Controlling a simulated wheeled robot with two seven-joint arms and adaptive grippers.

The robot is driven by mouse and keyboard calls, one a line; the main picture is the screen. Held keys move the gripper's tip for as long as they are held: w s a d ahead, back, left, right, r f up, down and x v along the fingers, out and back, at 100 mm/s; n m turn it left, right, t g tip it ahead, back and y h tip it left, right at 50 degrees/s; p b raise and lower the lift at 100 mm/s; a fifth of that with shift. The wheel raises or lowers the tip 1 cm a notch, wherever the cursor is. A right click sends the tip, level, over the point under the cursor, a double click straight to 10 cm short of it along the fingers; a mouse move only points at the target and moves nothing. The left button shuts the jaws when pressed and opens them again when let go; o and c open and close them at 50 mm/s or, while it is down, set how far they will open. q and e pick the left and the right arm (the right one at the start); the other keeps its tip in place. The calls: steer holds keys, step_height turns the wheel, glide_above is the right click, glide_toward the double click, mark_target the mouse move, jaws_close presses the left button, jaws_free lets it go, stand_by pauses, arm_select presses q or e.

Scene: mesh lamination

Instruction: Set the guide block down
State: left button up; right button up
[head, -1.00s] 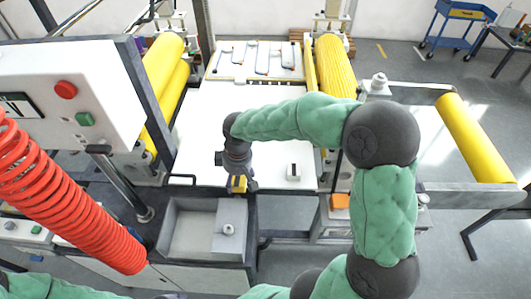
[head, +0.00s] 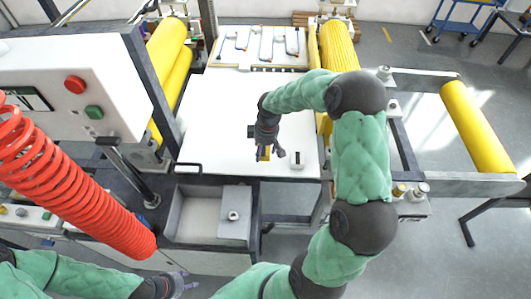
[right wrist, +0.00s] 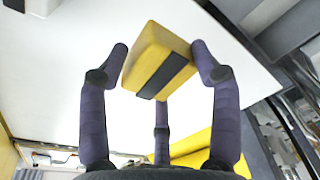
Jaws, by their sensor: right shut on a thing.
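The guide block (head: 264,153) is yellow with a black stripe. It also shows large in the right wrist view (right wrist: 160,62), tilted between the fingers. My right gripper (head: 270,152) is shut on it over the front part of the white table surface (head: 215,115). Whether the block touches the surface cannot be told. My left gripper (head: 182,285) is low at the bottom edge of the head view, away from the table; its finger opening is too small to judge.
A small white block with a dark slot (head: 297,160) stands just right of my right gripper. A grey tray (head: 180,232) lies in front. Yellow rollers (head: 338,62) flank the table.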

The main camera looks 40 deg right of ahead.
mark_target(269, 147)
steer(key=shift+w+d+f, duration=0.2)
steer(key=shift+d+f, duration=0.35)
steer(key=shift+f, duration=0.2)
steer(key=shift+w+d+f, duration=0.1)
steer(key=shift+d+f, duration=0.05)
steer(key=shift+f, duration=0.75)
steer(key=shift+d+f, duration=0.1)
steer(key=shift+f, duration=0.8)
steer(key=shift+f, duration=0.1)
steer(key=o, duration=1.6)
steer(key=r, duration=0.8)
steer(key=s+r, duration=0.1)
steer(key=r, duration=0.3)
steer(key=shift+s+d+r, duration=0.1)
steer(key=shift+d+r, duration=0.05)
steer(key=shift+d, duration=0.2)
